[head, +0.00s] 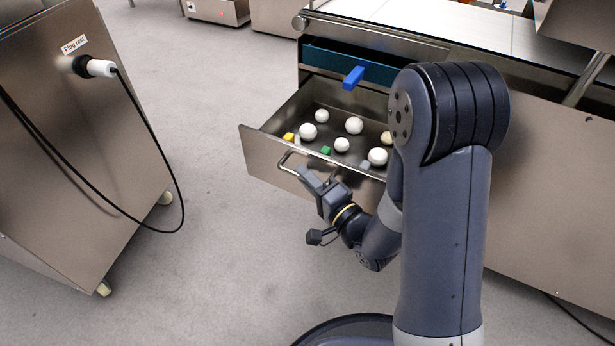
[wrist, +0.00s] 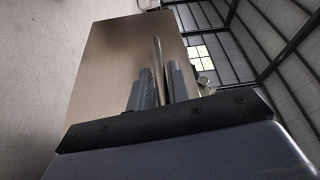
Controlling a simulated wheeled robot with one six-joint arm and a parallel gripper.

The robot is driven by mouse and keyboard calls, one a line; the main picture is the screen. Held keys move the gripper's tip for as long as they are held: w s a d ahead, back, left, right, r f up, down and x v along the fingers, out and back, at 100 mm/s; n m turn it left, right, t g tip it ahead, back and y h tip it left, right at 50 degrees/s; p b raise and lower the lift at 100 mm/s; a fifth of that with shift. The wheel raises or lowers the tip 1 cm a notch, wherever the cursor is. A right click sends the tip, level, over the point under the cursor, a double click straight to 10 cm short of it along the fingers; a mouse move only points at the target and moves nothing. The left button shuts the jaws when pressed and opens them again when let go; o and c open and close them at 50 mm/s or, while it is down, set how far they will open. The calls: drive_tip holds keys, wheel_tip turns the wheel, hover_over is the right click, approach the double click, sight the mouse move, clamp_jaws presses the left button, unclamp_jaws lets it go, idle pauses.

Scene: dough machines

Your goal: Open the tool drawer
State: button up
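The drawer (head: 262,155) under the metal bench is pulled well out, and its inside shows in the head view. It holds several white balls (head: 354,125) and small coloured blocks (head: 326,150). A bar handle (head: 288,157) runs across its steel front. My gripper (head: 309,177) is at this handle, outside the drawer front. In the wrist view the handle bar (wrist: 158,68) stands between my two fingers, which lie close along both sides of it. The drawer front (wrist: 110,60) fills the area behind the fingers. My arm hides the drawer's right part.
A teal compartment (head: 325,58) with a blue block-like piece (head: 353,77) at its front sits above the drawer. A steel machine on casters (head: 80,140) stands at left, with a hanging black cable (head: 178,190). Grey floor (head: 215,250) between them is clear.

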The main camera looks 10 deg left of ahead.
drive_tip(key=shift+o, duration=1.3)
drive_tip(key=v, duration=1)
drive_tip(key=shift+s+d, duration=0.25)
drive_tip(key=shift+d, duration=0.05)
drive_tip(key=shift+a, duration=0.1)
drive_tip(key=x, duration=1)
drive_tip(key=shift+w+a, duration=0.2)
drive_tip(key=shift+w, duration=0.2)
